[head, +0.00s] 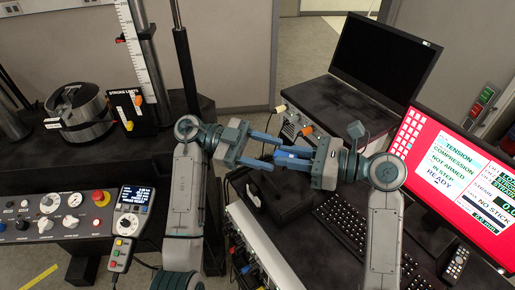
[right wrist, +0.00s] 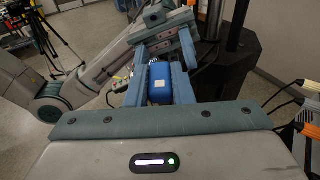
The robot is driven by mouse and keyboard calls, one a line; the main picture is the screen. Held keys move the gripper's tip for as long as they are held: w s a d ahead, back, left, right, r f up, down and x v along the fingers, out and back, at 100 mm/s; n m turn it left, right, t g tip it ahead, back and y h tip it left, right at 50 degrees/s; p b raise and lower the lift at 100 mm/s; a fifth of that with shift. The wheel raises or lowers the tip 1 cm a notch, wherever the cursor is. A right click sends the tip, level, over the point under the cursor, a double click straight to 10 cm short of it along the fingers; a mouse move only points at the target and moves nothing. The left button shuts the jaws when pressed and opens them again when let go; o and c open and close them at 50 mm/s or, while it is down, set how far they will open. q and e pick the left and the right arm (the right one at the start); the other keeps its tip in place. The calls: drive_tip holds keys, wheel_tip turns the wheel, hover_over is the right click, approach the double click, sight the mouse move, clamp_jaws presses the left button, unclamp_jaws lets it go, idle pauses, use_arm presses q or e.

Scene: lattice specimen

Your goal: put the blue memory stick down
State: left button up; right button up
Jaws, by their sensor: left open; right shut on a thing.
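The blue memory stick (right wrist: 160,80), with a pale square label, sits between the two fingers of my right gripper (right wrist: 160,72) in the right wrist view. In the head view my right gripper (head: 283,158) comes in from the right and is shut on the stick, which is mostly hidden by the fingers there. My left gripper (head: 277,152) is open and points at the right one from the left. Their fingertips are close together or overlap in the picture; I cannot tell whether they touch. Both are above a dark box (head: 288,200).
A control panel (head: 60,218) with a handheld pendant (head: 127,225) is at left. A steel clamp ring (head: 78,112) sits behind it.

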use_arm(q)
drive_tip(key=c, duration=0.7)
drive_tip(key=o, duration=0.7)
drive_tip(key=shift+a, duration=0.1)
use_arm(e)
drive_tip(key=shift+w, duration=0.1)
use_arm(q)
drive_tip(key=v, duration=1.2)
use_arm(e)
drive_tip(key=w+a+f+n+g, duration=0.4)
drive_tip(key=f+g, duration=0.2)
drive_tip(key=shift+w+a+n+y, duration=0.15)
drive_tip(key=shift+w+n+y, duration=0.15)
drive_tip(key=shift+w+y, duration=0.1)
